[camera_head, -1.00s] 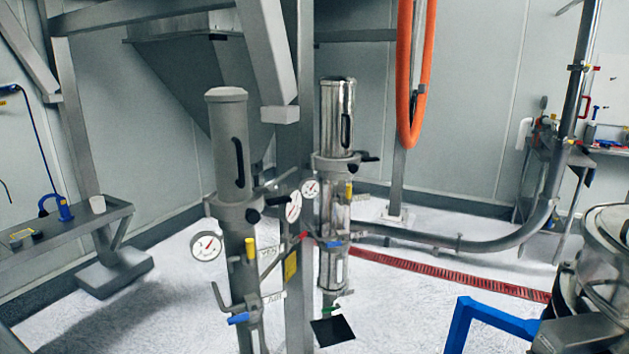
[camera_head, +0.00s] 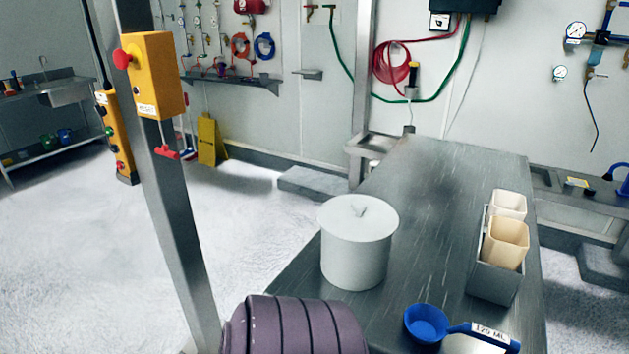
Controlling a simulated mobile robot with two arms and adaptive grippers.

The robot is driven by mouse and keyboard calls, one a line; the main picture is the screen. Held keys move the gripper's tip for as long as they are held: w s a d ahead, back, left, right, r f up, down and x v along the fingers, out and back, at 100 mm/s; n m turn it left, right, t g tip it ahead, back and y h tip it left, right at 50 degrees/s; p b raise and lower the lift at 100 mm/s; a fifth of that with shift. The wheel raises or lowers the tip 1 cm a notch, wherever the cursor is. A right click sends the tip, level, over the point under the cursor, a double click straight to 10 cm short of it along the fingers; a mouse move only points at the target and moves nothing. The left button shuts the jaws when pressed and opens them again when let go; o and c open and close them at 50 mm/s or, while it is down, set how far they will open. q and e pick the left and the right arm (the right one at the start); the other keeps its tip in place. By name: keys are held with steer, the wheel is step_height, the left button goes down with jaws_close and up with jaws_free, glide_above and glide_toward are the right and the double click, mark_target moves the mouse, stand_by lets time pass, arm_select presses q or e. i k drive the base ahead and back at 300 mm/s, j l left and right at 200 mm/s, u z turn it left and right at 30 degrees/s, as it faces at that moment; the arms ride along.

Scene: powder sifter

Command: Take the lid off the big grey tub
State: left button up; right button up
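The big grey tub (camera_head: 356,245) stands upright on a metal table in the head view, right of the picture's centre. It is a plain light grey cylinder. Its round, flat lid (camera_head: 340,213) is on top and has a small raised grip in the middle. Neither of my grippers is in view, and nothing is touching the tub in this view.
The metal table (camera_head: 430,190) also holds a blue scoop (camera_head: 426,324) and a grey holder (camera_head: 493,280) with cream cups. A purple-grey ribbed object (camera_head: 295,328) fills the bottom edge, close to the tub. A post with a yellow control box (camera_head: 152,75) stands left. Open floor lies farther left.

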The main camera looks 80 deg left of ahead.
mark_target(356, 218)
steer(key=u, duration=0.45)
steer(key=j+u, duration=0.1)
steer(key=u, duration=0.75)
steer(key=j+u, duration=0.1)
steer(key=u, duration=0.35)
steer(key=i+u, duration=0.1)
steer(key=u, duration=0.35)
